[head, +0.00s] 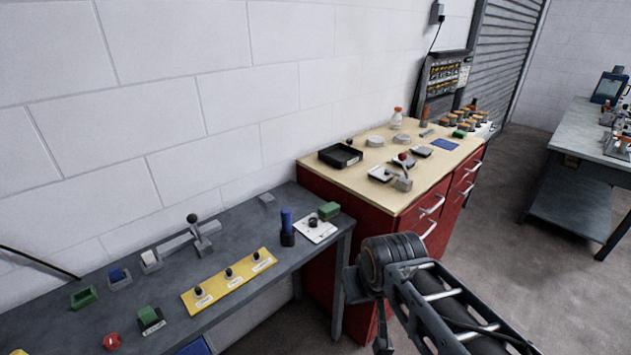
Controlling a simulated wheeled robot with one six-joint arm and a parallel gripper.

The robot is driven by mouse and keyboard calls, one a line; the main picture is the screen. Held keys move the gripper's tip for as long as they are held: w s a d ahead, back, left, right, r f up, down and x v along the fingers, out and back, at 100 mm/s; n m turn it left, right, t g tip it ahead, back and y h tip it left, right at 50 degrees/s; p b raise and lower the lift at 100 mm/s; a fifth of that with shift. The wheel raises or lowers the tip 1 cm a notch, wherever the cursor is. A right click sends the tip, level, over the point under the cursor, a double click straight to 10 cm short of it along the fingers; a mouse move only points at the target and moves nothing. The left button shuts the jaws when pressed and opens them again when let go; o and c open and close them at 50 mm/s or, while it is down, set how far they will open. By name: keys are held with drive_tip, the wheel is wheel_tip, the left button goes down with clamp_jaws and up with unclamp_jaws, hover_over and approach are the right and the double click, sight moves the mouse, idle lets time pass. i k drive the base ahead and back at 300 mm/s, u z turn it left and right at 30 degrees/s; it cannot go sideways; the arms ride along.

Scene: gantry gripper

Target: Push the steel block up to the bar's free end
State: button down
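A grey bar (176,246) lies on the dark grey bench, with a black-knobbed lever and crosspiece (198,232) near its right end. A small block with a pale top (150,260) stands at the bar's left end; I cannot tell whether they touch. My arm reaches in from the lower right, off the bench. My gripper (382,338) seems to hang at its end, small and dark, with its fingers unclear.
The bench (240,222) also bears a yellow panel with knobs (228,280), a blue-handled post (287,226), a white plate (316,229) and green blocks. The red cabinet (345,205) adjoins at right, its top crowded. Floor (500,265) is open at right.

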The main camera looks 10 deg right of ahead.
sight(267, 200)
drive_tip(key=z, duration=0.05)
drive_tip(key=i, duration=1.15)
drive_tip(key=u, duration=0.5)
